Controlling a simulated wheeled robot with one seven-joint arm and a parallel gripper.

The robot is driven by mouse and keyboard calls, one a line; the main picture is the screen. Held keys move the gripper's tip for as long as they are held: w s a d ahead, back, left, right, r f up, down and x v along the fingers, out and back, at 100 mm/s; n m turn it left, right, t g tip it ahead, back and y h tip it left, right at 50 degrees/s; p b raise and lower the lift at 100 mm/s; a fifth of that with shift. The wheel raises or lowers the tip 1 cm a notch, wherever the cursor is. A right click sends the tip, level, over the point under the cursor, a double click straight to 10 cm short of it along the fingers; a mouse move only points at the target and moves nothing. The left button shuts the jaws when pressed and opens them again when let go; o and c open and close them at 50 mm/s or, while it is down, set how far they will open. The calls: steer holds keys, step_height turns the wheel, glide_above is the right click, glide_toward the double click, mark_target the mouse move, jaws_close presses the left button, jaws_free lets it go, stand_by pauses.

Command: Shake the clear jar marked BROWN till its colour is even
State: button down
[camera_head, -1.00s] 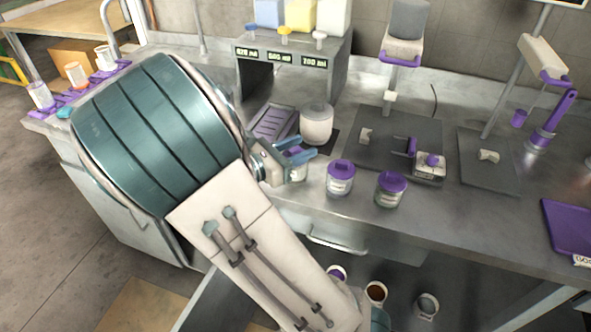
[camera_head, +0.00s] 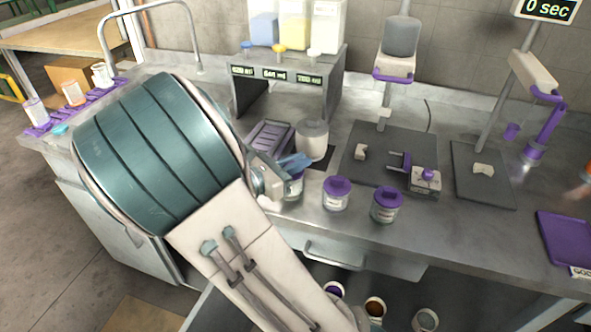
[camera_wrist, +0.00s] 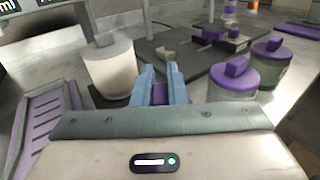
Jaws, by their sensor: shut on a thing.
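My gripper (camera_head: 296,163), with blue fingers, is shut on the purple lid knob of a clear jar (camera_head: 294,188). The jar is upright and partly hidden by my gripper and arm; its contents and label cannot be read. In the wrist view the purple knob (camera_wrist: 160,94) sits between my fingertips (camera_wrist: 160,82). Two more clear jars with purple lids stand to its right on the counter: a nearer one (camera_head: 336,198) and a greenish one (camera_head: 387,210). Their labels are too small to read, so I cannot tell which is marked BROWN.
A whitish pot (camera_head: 312,143) and a grey tray with purple slats (camera_head: 268,140) stand just behind my gripper. Machines on dark plates (camera_head: 365,165) are to the right, with a purple tray (camera_head: 565,238) at far right. An open drawer with cups (camera_head: 375,308) lies below.

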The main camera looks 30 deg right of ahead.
step_height(320, 180, up, 15)
steer(key=p, duration=0.9)
steer(key=shift+r, duration=0.2)
